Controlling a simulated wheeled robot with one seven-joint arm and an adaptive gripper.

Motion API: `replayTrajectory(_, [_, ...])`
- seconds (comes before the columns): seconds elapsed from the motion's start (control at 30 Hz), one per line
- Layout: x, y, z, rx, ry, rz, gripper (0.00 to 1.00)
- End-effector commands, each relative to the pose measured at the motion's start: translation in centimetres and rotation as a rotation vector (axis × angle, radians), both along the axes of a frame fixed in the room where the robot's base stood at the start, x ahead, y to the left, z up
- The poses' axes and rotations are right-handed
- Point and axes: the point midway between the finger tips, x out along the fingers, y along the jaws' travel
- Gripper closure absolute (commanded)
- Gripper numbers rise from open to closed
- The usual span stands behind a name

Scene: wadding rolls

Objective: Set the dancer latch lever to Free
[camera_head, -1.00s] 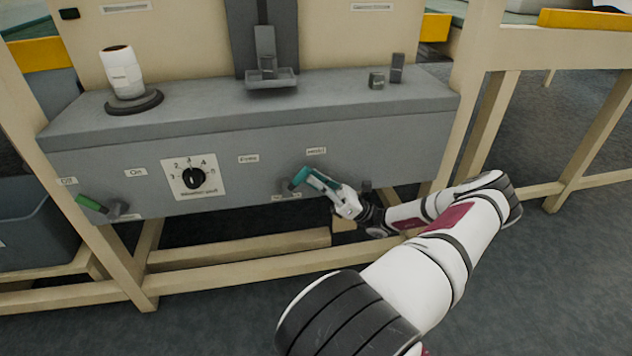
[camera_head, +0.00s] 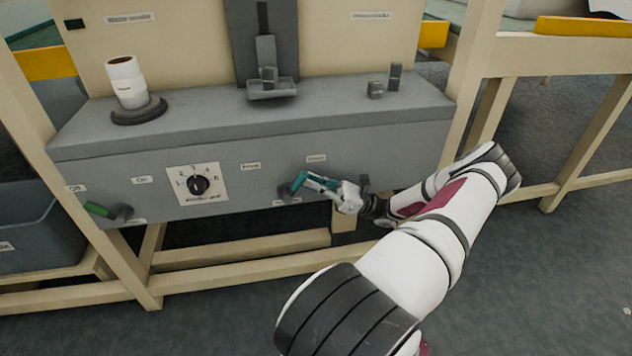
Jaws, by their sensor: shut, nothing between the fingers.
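The dancer latch lever has a teal handle (camera_head: 298,182) on the front of the grey cabinet. It tilts up and to the right from its dark pivot, toward a small label (camera_head: 316,158). Another label (camera_head: 250,166) sits to the left of it. The lettering is too blurred to read for sure. My gripper (camera_head: 309,181) is shut with nothing held. Its fingertips are at the right side of the handle, touching it or very close; I cannot tell which.
A dial with numbers (camera_head: 199,185) and a green-handled lever (camera_head: 97,208) are on the cabinet front to the left. A white roll (camera_head: 126,83) stands on a dark base on top. Wooden frame legs (camera_head: 566,150) stand at the right.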

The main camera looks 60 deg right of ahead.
Motion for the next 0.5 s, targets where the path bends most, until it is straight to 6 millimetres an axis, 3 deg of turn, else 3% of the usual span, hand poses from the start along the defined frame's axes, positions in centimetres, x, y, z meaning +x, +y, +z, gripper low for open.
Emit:
replayTrajectory(0.17, [0.5, 0.5, 1.9, -0.092, 0.107, 0.004, 1.00])
replayTrajectory(0.5, [1.8, 1.7, 3.4, -0.288, 0.336, 0.004, 1.00])
